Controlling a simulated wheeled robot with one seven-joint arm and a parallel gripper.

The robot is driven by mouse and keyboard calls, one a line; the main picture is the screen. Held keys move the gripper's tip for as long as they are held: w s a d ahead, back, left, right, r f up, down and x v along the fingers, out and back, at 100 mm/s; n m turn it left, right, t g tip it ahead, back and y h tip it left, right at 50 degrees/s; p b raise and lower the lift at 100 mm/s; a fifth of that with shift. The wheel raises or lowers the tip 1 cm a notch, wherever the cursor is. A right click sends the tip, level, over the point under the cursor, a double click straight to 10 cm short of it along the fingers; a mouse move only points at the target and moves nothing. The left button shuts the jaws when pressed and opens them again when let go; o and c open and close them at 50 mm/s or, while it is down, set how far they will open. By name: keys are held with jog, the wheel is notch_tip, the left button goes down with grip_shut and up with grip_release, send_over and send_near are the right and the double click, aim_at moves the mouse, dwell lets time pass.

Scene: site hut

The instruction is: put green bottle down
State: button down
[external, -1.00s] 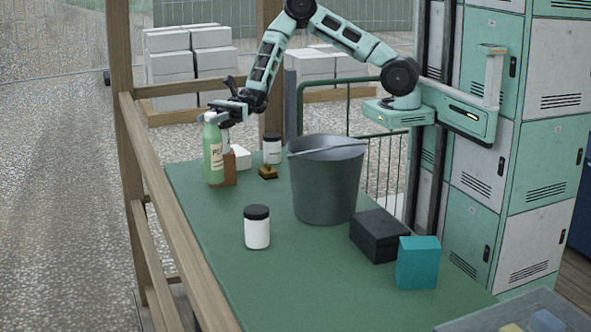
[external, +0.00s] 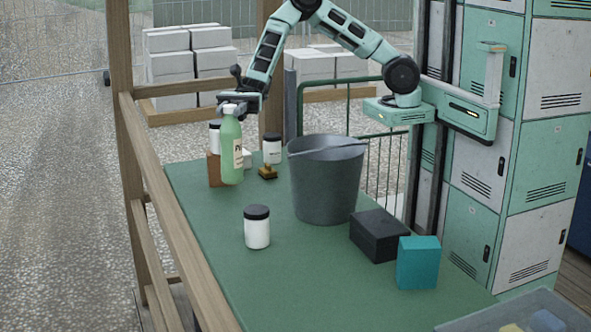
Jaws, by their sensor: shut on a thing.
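The green bottle (external: 231,155), with a pale label, is upright near the far left end of the green table. My gripper (external: 231,108) is shut on its top from above and behind. The bottle's base shows near the table surface; I cannot tell whether it touches.
A white jar with a dark lid (external: 215,138) shows above the brown block. Another jar (external: 272,150) and a small brass item (external: 267,173) stand to the right. A grey bucket (external: 325,185) stands mid-table.

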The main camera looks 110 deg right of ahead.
jog(key=s+a+n+g+y, duration=0.1)
jog(key=s+a+n+g, duration=0.2)
jog(key=a, duration=0.5)
jog(key=s+a+n+g+y+p, duration=0.1)
jog(key=s+a+g, duration=0.35)
jog(key=a, duration=0.35)
jog(key=s+a+n+g+y, duration=0.1)
jog(key=s+a+n+g, duration=0.25)
jog(key=a, duration=0.35)
notch_tip(320, 180, down, 16)
jog(key=t+p, duration=0.1)
jog(key=p, duration=0.1)
jog(key=shift+s+a+r+m+p, duration=0.25)
jog(key=shift+s+m+p, duration=0.05)
jog(key=shift+m+p, duration=0.15)
jog(key=shift+f, duration=0.15)
jog(key=c, duration=1.1)
grip_release()
